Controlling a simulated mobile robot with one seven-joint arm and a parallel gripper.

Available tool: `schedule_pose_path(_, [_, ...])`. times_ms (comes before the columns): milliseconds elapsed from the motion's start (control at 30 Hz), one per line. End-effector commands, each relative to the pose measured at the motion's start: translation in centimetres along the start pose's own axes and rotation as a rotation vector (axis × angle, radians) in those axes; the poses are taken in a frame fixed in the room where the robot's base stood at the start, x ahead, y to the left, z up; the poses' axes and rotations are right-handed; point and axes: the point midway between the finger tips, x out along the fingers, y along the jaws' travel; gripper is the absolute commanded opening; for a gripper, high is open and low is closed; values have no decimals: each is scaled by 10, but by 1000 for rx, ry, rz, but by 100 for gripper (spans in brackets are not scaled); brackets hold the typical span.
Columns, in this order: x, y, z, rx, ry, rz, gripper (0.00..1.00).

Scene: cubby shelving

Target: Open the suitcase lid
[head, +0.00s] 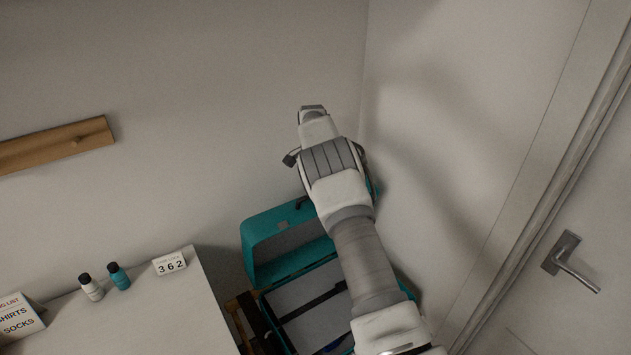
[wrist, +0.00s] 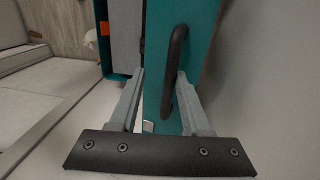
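The teal suitcase stands low in the corner in the head view, partly hidden by my arm. Its lid (head: 262,232) is raised, and the grey interior with dark straps (head: 312,300) shows below it. In the wrist view, a teal suitcase panel (wrist: 208,40) with a black handle (wrist: 174,65) fills the middle. My gripper (wrist: 160,73) has its fingers apart, one on either side of part of this panel, with the handle between them in the picture. I cannot tell if either finger touches it. My arm hides the fingers in the head view.
A white surface at the left holds two small bottles (head: 118,276), a number block (head: 169,263) and a list sign (head: 17,319). Walls meet close behind the suitcase.

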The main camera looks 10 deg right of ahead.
Motion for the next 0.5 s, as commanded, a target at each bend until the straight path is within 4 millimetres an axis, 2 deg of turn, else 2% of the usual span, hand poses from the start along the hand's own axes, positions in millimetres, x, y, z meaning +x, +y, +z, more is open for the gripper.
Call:
schedule_pose_path(300, [-65, -1, -1, -1, 1, -6, 47])
schedule_pose_path(500, [-96, -1, 0, -1, 0, -2, 47])
